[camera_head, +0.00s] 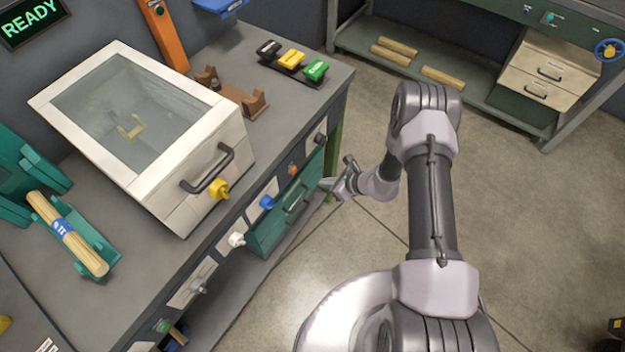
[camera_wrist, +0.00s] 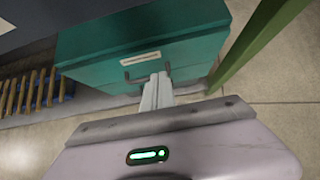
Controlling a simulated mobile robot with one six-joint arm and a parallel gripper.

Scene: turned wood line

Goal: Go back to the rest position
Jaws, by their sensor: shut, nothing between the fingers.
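My gripper (camera_head: 328,184) is at the front of the workbench, beside the green drawer cabinet (camera_head: 290,212) under the bench top. In the wrist view my gripper (camera_wrist: 161,76) has its fingers together with nothing between them. The fingertips overlap the dark handle of the green cabinet (camera_wrist: 100,52) in that view. Whether they touch the handle cannot be told. My arm reaches out from the lower right of the head view and bends back left toward the bench.
The workbench (camera_head: 330,75) carries a white box with a glass lid (camera_head: 60,90), a wooden cradle (camera_head: 238,98), a row of coloured switches (camera_head: 290,60) and a wood rod in a green holder (camera_head: 95,262). Open floor (camera_head: 540,220) lies right of my arm.

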